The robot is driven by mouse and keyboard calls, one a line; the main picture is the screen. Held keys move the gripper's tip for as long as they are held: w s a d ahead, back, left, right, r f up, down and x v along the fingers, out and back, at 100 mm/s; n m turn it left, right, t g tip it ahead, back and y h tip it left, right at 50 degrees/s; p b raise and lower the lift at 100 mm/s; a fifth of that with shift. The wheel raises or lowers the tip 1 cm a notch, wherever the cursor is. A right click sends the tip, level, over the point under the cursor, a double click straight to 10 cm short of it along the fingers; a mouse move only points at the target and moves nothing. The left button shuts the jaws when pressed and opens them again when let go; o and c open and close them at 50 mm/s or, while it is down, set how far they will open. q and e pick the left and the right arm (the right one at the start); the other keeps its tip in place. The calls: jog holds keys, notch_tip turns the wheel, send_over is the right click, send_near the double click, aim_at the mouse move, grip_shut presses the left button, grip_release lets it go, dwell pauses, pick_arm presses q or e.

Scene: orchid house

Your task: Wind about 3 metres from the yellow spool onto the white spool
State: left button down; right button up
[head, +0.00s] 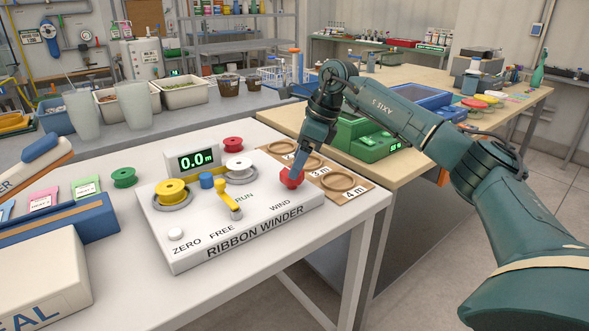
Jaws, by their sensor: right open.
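The white ribbon winder (205,250) stands on the white table. The yellow spool (171,188) sits on its left grey disc and the white spool (240,164) on its right one. A blue post (207,180) stands between them. The display (196,161) reads 0.0 m. A yellow lever (222,189) stands near the RUN and FREE labels; I cannot tell its setting. The white ZERO button (175,234) is at front left. My right gripper (294,168) is open, pointing down at the red WIND knob (291,181); contact is unclear. My left gripper is out of view.
A wooden board (322,181) with rings marked in metres lies right behind the winder. A green spool (123,177) and a red spool (233,144) stand on the table.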

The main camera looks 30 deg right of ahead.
jog(key=shift+x, duration=1.35)
jog(key=shift+c, duration=0.3)
jog(key=c, duration=0.9)
